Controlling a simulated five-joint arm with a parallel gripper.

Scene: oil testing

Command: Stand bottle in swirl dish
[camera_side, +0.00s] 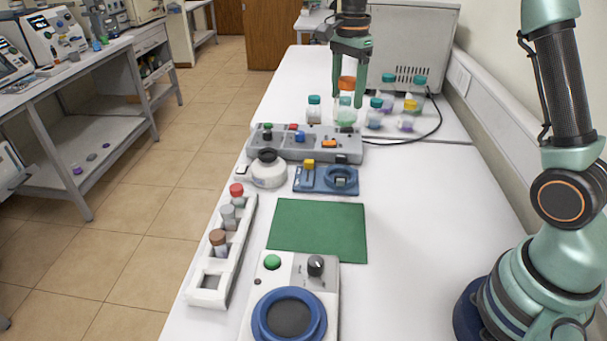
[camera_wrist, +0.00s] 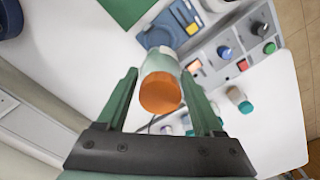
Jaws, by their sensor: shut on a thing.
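An orange-capped bottle (camera_side: 347,83) is between the fingers of my gripper (camera_side: 351,92), at the far part of the table. In the wrist view the same bottle (camera_wrist: 160,92) has a pale body, and my gripper (camera_wrist: 165,100) is shut on it. Its foot is partly hidden by its cap and body in that view. A blue round dish with a dark centre (camera_side: 290,316), which looks like the swirl dish, sits on a white device at the near edge. My gripper is far behind the dish.
Several capped bottles (camera_side: 375,115) stand around my gripper. A grey control panel (camera_side: 305,145), a blue fixture (camera_side: 325,180) and a white round vessel (camera_side: 268,172) lie nearer.

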